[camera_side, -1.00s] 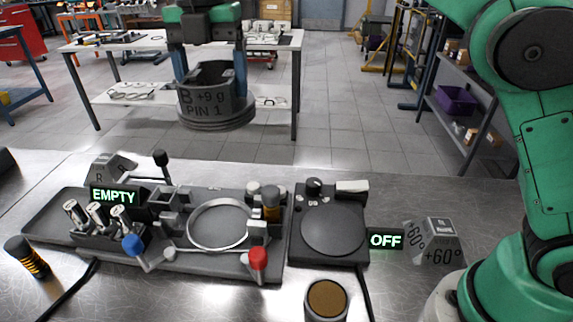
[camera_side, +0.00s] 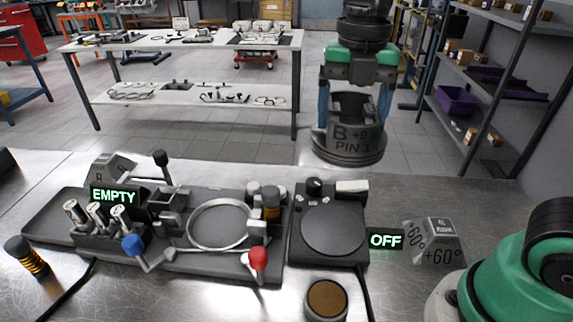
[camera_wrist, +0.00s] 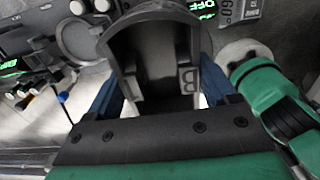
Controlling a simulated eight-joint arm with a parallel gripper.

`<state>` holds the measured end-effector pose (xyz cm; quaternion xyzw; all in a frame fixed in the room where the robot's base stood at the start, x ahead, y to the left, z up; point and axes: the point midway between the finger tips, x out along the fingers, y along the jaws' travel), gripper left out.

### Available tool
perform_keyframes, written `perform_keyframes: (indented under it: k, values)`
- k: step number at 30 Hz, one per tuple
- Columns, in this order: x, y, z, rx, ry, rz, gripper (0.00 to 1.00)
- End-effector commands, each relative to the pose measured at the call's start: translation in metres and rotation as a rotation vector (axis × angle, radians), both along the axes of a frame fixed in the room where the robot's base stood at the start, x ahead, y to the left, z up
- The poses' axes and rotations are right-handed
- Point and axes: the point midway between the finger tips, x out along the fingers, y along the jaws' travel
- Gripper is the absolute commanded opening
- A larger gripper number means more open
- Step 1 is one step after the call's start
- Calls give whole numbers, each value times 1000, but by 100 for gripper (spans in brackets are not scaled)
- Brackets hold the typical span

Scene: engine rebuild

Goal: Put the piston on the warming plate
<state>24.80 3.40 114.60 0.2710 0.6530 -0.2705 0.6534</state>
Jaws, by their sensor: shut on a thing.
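The piston (camera_side: 349,140) is dark grey, marked "B +9 g PIN 1", and hangs upside down with its crown facing down. My gripper (camera_side: 353,108) is shut on it, with a blue finger on each side, and holds it in the air above and beyond the warming plate. In the wrist view the piston (camera_wrist: 150,62) fills the middle between the blue fingers, its hollow skirt facing the camera. The warming plate (camera_side: 333,232) is a dark round disc on a square base, bare, with a knob and an "OFF" sign (camera_side: 386,241) beside it.
A fixture with a silver ring (camera_side: 190,225), a blue knob and a red knob (camera_side: 258,258) stands left of the plate. A grey "+60°" block (camera_side: 435,242) stands to its right. A brown-topped round pot (camera_side: 326,299) stands in front. An "EMPTY" sign (camera_side: 114,196) is at left.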

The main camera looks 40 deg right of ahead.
Motion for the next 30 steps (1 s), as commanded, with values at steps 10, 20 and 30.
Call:
perform_keyframes:
  k: [10, 20, 30]
  values:
    - [1, 0, -79, 0, 0, 0, 0]
    - [1, 0, -125, 0, 0, 0, 0]
    - [1, 0, -154, 0, 0, 0, 0]
